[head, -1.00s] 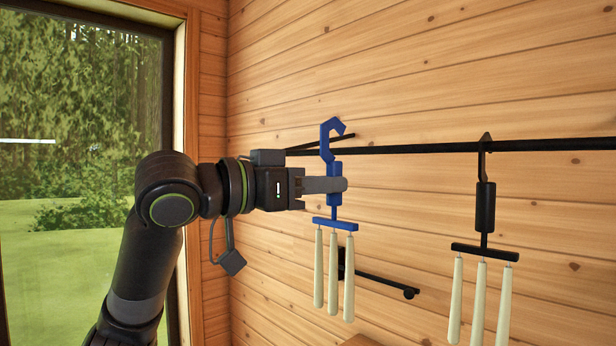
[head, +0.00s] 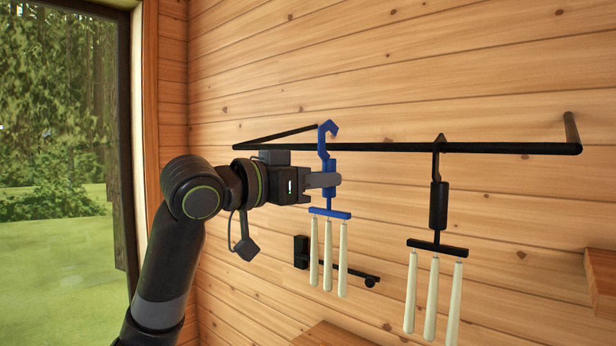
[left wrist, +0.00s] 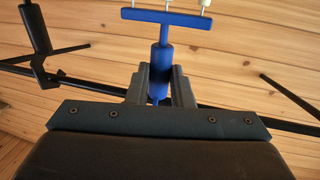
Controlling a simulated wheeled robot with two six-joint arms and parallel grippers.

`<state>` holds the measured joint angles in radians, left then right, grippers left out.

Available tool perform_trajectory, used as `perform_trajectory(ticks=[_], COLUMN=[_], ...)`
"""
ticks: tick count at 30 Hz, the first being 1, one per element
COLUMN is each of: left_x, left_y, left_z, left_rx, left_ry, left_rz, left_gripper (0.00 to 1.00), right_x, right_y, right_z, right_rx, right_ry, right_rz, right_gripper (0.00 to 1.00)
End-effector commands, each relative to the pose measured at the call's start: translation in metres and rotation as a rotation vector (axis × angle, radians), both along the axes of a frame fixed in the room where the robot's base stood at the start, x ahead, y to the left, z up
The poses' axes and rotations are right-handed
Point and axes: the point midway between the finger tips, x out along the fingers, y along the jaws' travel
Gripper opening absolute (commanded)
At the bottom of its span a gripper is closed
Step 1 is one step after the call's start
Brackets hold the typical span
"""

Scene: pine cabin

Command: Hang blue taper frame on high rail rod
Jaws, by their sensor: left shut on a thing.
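The blue taper frame (head: 329,165) has a hook on top and a crossbar below with three pale tapers hanging from it. My left gripper (head: 325,180) is shut on its thick blue handle, also seen in the left wrist view (left wrist: 162,60). The frame hangs upright. The high rail rod (head: 380,147) is black and runs across the wall; the blue hook overlaps it in the head view. I cannot tell whether the hook touches the rod. My right gripper is out of view.
A black taper frame (head: 438,205) with pale tapers hangs on the rod to the right. A lower black bracket (head: 340,268) is on the wall behind the blue frame's tapers. Wooden shelf edges show at the right (head: 602,285) and bottom (head: 340,335).

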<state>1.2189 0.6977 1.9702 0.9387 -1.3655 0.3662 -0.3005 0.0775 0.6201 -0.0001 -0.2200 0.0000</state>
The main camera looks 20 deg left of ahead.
Motion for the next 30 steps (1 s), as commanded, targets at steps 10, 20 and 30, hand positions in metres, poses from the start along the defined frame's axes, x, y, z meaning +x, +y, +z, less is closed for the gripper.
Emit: perform_trajectory(ticks=[10,20,30], left_x=[0.014,0.013,0.013], left_y=[-0.005,-0.005,-0.005], left_z=[-0.014,-0.020,-0.020], left_rx=[0.000,0.000,0.000], left_ry=[0.000,0.000,0.000], left_rz=[0.000,0.000,0.000], left_gripper=[0.00,0.00,0.36], right_x=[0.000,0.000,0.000], right_y=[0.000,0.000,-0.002], right_z=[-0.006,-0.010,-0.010], right_rx=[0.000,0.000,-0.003], right_ry=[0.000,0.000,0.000], right_rz=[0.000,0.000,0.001], right_gripper=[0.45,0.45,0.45])
